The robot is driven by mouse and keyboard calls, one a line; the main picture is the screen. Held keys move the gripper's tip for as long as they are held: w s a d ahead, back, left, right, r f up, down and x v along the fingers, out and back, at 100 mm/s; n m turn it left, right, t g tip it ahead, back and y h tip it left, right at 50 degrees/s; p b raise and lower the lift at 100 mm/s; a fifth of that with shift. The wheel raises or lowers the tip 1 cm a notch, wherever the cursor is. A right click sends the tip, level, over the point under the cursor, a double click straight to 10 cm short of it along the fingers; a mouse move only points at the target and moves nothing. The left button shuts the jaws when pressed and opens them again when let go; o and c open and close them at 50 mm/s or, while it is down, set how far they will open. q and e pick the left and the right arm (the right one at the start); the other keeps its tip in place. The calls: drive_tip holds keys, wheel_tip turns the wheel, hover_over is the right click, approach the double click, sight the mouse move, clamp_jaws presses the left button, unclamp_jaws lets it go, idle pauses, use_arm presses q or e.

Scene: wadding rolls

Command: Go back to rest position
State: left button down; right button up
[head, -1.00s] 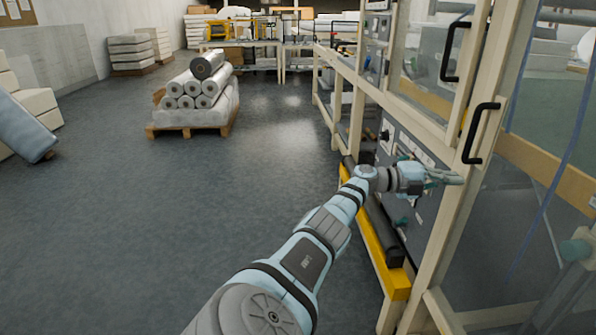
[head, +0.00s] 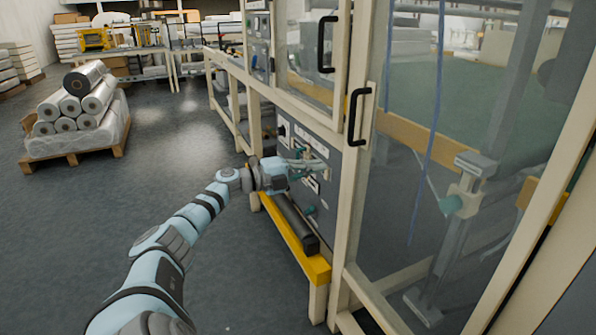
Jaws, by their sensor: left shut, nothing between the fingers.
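My left arm reaches in from the bottom left of the head view. Its gripper (head: 308,165) is shut and empty, with its fingers pointing right. It shows in front of the grey control panel (head: 325,190) on the machine's cream frame, left of the door post. I cannot tell whether the fingers touch the panel. My right gripper is not in view.
A dark roller (head: 296,222) and a yellow beam (head: 318,268) lie below the gripper. Glazed doors with black handles (head: 357,117) stand to the right. A pallet (head: 75,156) with wrapped rolls (head: 82,97) stands at left. The floor between is clear.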

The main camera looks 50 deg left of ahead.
use_arm(q)
drive_tip(key=shift+v, duration=1.9)
